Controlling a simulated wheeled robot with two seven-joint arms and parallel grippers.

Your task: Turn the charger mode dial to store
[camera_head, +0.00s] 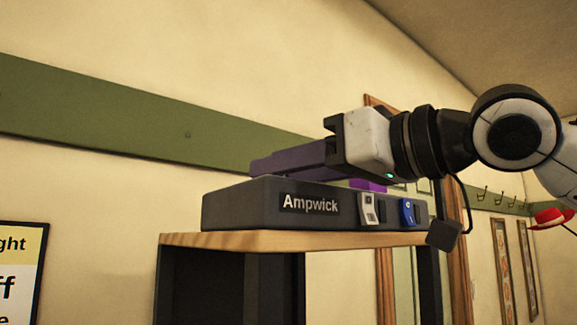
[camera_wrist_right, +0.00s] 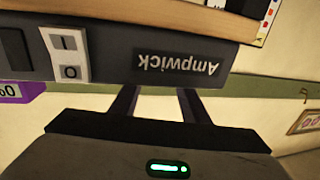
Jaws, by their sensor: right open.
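The charger, a dark grey box labelled Ampwick (camera_head: 250,204), sits on a wooden shelf top (camera_head: 230,240). Its front carries a white rocker switch (camera_head: 368,208) and a small blue dial (camera_head: 407,212) with a pale mark. The dial's lettering is too small to read. My right gripper (camera_head: 262,164) lies above the charger, pointing left, apart from the dial. The right wrist view shows it open and empty (camera_wrist_right: 158,92), with the box, upside down there (camera_wrist_right: 110,72), hiding the fingertips. The switch (camera_wrist_right: 66,54) also shows there; the dial does not. My left gripper is not in view.
A purple tag (camera_head: 368,185) stands at the charger's top, below my right wrist. A green rail (camera_head: 120,120) runs along the wall behind. A yellow and white sign (camera_head: 18,265) is at lower left. A red hat (camera_head: 550,217) hangs at far right. Space before the charger front looks clear.

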